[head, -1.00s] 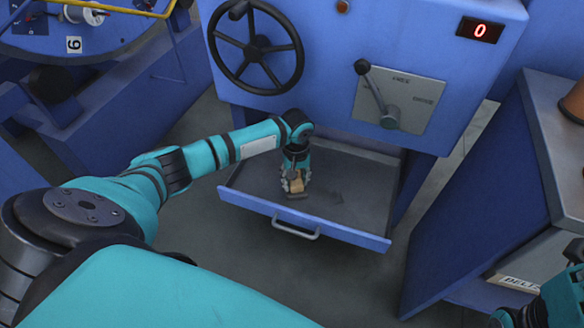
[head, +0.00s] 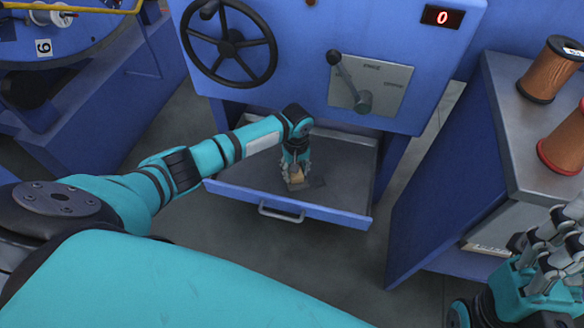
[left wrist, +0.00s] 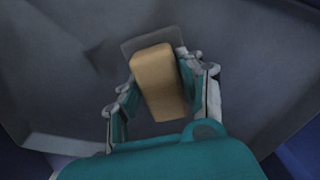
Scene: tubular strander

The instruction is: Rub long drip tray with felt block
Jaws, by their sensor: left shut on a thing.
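The long drip tray (head: 345,164) is a grey, drawer-like tray with a blue front, pulled out under the blue machine. My left gripper (head: 297,177) is inside it, shut on the felt block (head: 296,184). The block has a tan body and a dark grey pad underneath. In the left wrist view the block (left wrist: 158,82) sits between the two fingers, its pad low over the tray floor (left wrist: 50,85); contact is hard to tell. A dark mark (head: 318,182) shows on the floor just right of the block. My right gripper (head: 556,245) is at the lower right, away from the tray.
The tray's handle (head: 282,212) sticks out at the front. Above are a handwheel (head: 230,42) and a lever (head: 348,82) on the machine. A cabinet (head: 440,180) with copper-coloured spools (head: 553,68) stands at the right. Floor is clear before the tray.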

